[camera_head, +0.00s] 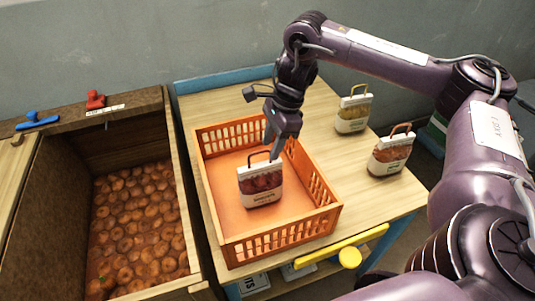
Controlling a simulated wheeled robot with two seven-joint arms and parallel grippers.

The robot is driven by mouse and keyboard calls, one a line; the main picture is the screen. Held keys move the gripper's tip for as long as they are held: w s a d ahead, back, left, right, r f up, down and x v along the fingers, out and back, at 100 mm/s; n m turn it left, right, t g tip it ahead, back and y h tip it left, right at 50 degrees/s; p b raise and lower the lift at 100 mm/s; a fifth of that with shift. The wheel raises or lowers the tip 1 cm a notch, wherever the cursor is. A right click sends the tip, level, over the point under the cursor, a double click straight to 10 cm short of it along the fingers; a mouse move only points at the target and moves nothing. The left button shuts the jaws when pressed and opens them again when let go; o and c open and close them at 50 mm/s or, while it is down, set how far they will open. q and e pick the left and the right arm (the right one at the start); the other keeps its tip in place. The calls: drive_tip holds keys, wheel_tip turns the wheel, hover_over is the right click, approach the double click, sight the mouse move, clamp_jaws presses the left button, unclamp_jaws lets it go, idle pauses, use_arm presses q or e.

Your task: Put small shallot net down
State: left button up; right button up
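The small shallot net (261,190) is a white-banded sack with dark red contents and a dark red handle loop. It is upright inside the orange crate (283,238), near the crate's middle. My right gripper (273,151) reaches down over the crate from above, its fingers at the net's handle. The fingers look closed on the handle, though their tips are small and partly overlap it. I cannot tell whether the net's base touches the crate floor. My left gripper is not in view.
Two other sacks stand on the wooden table right of the crate: one with a yellow handle (352,114) and one with an orange-brown handle (389,156). A wooden bin (187,225) of onion-like bulbs stands left. The crate floor around the net is clear.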

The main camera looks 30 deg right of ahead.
drive_tip(key=p+v, duration=0.2)
drive_tip(key=v, duration=0.4)
drive_tip(key=shift+a, duration=0.15)
drive_tip(key=shift+f, duration=0.1)
